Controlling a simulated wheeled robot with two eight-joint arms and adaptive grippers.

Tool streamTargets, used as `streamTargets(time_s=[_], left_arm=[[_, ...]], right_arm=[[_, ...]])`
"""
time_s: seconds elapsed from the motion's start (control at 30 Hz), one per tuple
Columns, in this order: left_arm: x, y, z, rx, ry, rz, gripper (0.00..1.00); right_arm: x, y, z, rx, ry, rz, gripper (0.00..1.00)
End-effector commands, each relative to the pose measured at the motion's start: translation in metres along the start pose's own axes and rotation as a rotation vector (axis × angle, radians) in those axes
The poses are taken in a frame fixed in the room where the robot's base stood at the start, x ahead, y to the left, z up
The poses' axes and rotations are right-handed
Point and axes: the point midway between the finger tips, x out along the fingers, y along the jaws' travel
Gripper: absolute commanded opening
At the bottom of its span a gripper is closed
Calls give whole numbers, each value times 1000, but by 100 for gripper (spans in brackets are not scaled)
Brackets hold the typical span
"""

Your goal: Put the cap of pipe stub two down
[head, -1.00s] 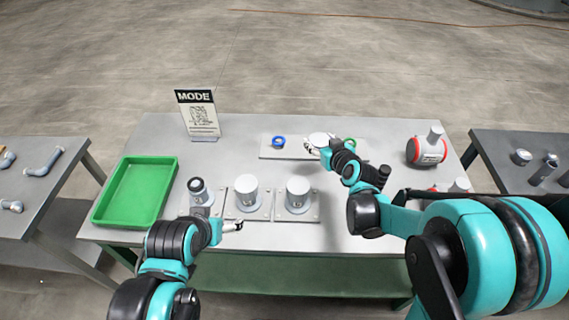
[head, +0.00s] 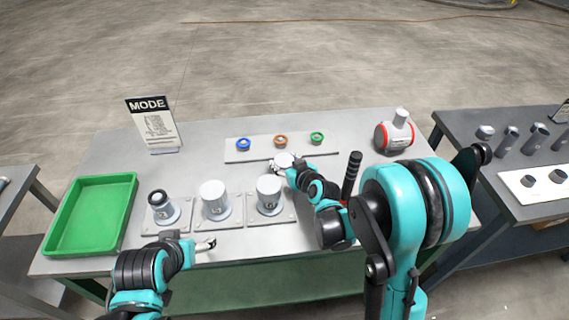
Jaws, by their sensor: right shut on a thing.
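My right gripper (head: 280,163) is shut on a round pale grey cap (head: 285,158) and holds it near the front edge of the ring strip, behind the right-hand stub. Three pipe stubs stand in a row on square plates. The left stub (head: 158,200) has a dark top and no cap. The middle stub (head: 213,195) and the right stub (head: 268,190) wear pale grey caps. Their markings are too small to read. My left gripper (head: 208,244) hangs near the table's front edge, in front of the middle stub. Its fingers are too small to judge.
A pale strip (head: 262,153) carries a blue ring (head: 243,143), an orange ring (head: 281,140) and a green ring (head: 317,138). A green tray (head: 130,205) lies at left, a MODE sign (head: 155,128) behind it. A red-and-grey vessel (head: 395,133) stands back right.

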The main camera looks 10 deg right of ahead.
Motion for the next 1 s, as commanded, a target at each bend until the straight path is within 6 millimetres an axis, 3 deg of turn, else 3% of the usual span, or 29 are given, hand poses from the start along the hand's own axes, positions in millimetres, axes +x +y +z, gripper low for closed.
streamTargets(time_s=[0.17, 0.2, 0.27, 0.67, 1.0], left_arm=[[2, 0, 1, 0, 0, 0, 81], [1, 0, 1, 0, 0, 0, 81], [1, 0, 1, 0, 0, 0, 81], [-2, 0, -2, 0, 0, 0, 81], [-19, 0, -14, 0, 0, 0, 81]], right_arm=[[1, 0, 2, 0, 0, 0, 6], [1, 0, 1, 0, 0, 0, 63], [0, 0, 1, 0, 0, 0, 76], [-4, 0, -2, 1, 0, 1, 76], [-73, 1, -4, 2, 0, 2, 76]])
